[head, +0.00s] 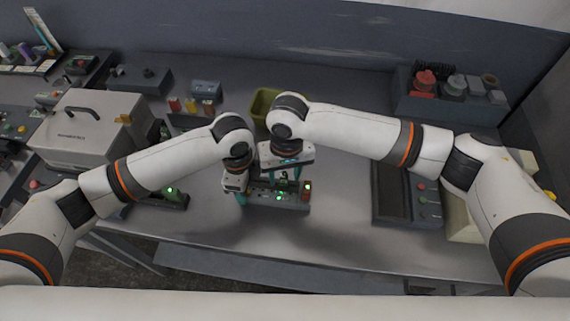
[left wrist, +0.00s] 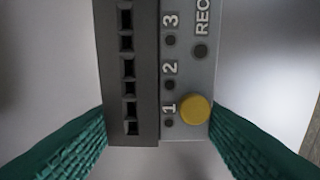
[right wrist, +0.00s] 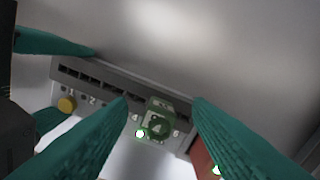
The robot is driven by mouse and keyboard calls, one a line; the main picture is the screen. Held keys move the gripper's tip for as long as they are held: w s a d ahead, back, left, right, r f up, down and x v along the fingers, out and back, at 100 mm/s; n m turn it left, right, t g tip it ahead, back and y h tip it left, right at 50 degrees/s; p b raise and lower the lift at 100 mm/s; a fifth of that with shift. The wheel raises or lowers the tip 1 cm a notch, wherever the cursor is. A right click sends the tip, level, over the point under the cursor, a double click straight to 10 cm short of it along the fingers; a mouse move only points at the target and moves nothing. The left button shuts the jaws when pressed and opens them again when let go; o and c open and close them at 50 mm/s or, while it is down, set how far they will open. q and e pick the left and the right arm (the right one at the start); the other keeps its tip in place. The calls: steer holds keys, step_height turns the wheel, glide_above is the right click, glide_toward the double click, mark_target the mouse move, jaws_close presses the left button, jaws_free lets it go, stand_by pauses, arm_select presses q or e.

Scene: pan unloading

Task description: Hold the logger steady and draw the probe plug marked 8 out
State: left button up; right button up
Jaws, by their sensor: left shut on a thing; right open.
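The logger (head: 262,205) is a grey box on the bench; the right wrist view shows its socket row (right wrist: 92,77) and yellow button. My left gripper (head: 240,190) is shut across the logger's end near socket 1, as the left wrist view shows (left wrist: 158,112). My right gripper (head: 285,178) is open above the logger. In the right wrist view its fingers (right wrist: 160,108) stand either side of a grey-green plug (right wrist: 158,112) beside a lit green lamp. I cannot read a mark 8. A red block (right wrist: 203,160) sits at the logger's right end.
An olive bin (head: 262,103) stands behind my grippers. A grey case (head: 90,125) is at left, and a dark tray (head: 392,195) is at right. A rack with red and grey items (head: 450,105) stands at the back right. Bare bench lies in front of the logger.

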jaws_close()
stand_by(0.6)
